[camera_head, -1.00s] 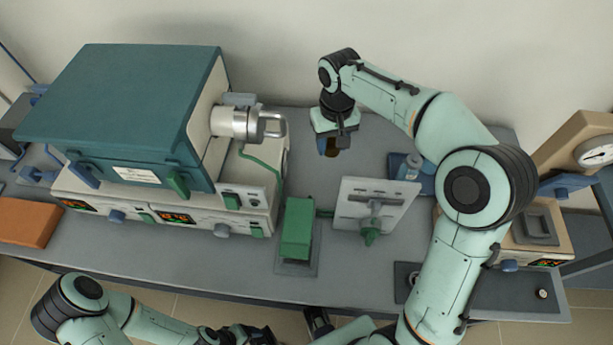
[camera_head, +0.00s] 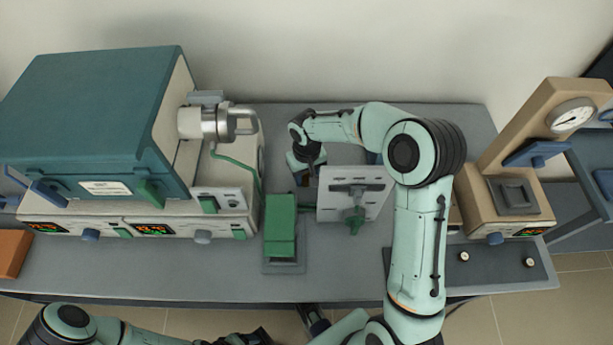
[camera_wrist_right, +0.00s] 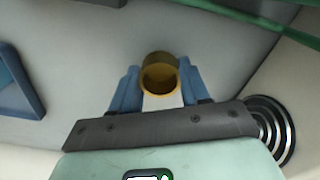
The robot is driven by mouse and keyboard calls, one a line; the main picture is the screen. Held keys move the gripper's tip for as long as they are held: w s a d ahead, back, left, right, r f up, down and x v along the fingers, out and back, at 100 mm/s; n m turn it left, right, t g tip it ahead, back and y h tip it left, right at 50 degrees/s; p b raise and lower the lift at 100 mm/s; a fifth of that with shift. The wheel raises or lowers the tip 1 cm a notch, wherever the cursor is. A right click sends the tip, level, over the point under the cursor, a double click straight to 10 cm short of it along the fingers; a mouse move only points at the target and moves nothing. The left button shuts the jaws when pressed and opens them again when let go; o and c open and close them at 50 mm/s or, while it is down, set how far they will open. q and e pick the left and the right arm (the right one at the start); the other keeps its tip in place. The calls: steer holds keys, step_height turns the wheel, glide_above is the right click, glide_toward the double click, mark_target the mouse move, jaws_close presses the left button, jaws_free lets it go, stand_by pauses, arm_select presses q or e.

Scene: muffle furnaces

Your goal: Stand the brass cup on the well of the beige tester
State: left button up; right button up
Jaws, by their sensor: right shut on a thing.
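The brass cup (camera_wrist_right: 160,73) is between the two blue fingers of my right gripper (camera_wrist_right: 155,92) in the right wrist view, its open mouth showing. My right gripper also shows in the head view (camera_head: 304,180), beside the upright white panel; the cup cannot be made out there. The beige tester (camera_head: 505,200), with a round dial on its column, stands at the right of the bench. Its dark square well (camera_head: 514,194) is on top and looks empty. The gripper and cup are far to the left of it. My left gripper (camera_head: 245,338) shows only partly at the bottom edge.
A white panel with a green knob (camera_head: 352,195) and a green block (camera_head: 281,225) stand mid-bench. A teal furnace (camera_head: 95,125) with a metal cylinder (camera_head: 205,123) fills the left. Two small round knobs lie on a dark plate (camera_head: 500,270) in front of the tester.

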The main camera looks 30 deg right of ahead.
steer(key=shift+f, duration=0.55)
steer(key=shift+f, duration=0.15)
steer(key=o, duration=1.1)
